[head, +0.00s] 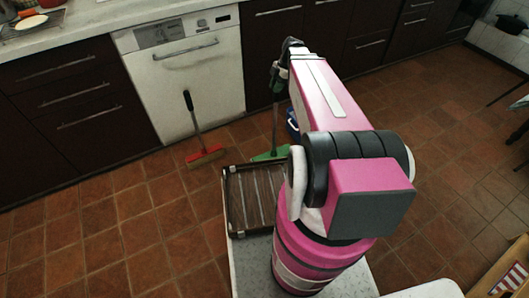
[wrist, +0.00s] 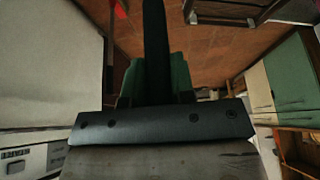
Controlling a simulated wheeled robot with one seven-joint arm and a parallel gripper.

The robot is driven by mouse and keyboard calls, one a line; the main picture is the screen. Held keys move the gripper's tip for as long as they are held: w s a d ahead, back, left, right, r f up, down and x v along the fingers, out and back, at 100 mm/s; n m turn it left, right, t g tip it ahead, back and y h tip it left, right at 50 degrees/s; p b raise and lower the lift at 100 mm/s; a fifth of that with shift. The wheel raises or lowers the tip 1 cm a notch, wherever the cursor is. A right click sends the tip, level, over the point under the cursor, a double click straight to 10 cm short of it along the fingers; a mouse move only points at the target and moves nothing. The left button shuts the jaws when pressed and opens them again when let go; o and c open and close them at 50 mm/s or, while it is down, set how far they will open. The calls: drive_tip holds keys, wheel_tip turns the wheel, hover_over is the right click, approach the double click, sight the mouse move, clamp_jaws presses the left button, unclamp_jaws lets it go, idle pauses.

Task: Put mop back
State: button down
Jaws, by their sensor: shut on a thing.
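The mop has a dark handle (head: 275,122) and a green head (head: 270,154) at floor level in front of the dark cabinets in the head view. My gripper (head: 281,72) is shut on the upper part of the handle, which stands nearly upright. In the wrist view my gripper (wrist: 156,82) shows with the dark mop handle (wrist: 154,35) between its fingers. Whether the green head touches the floor I cannot tell. Part of the mop is hidden behind my arm in the head view.
A red broom (head: 205,156) stands tilted before the white dishwasher (head: 187,75), left of the mop. A blue object (head: 292,124), partly hidden by my arm, is right of the mop. A slatted rack (head: 230,200) is nearer me. Tiled floor (head: 110,215) at left is clear.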

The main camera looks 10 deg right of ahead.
drive_tip(key=w+a+f, duration=0.3)
drive_tip(key=w+f, duration=0.8)
idle(0.3)
drive_tip(key=shift+w, duration=0.1)
drive_tip(key=c, duration=1)
unclamp_jaws()
drive_tip(key=shift+o, duration=0.2)
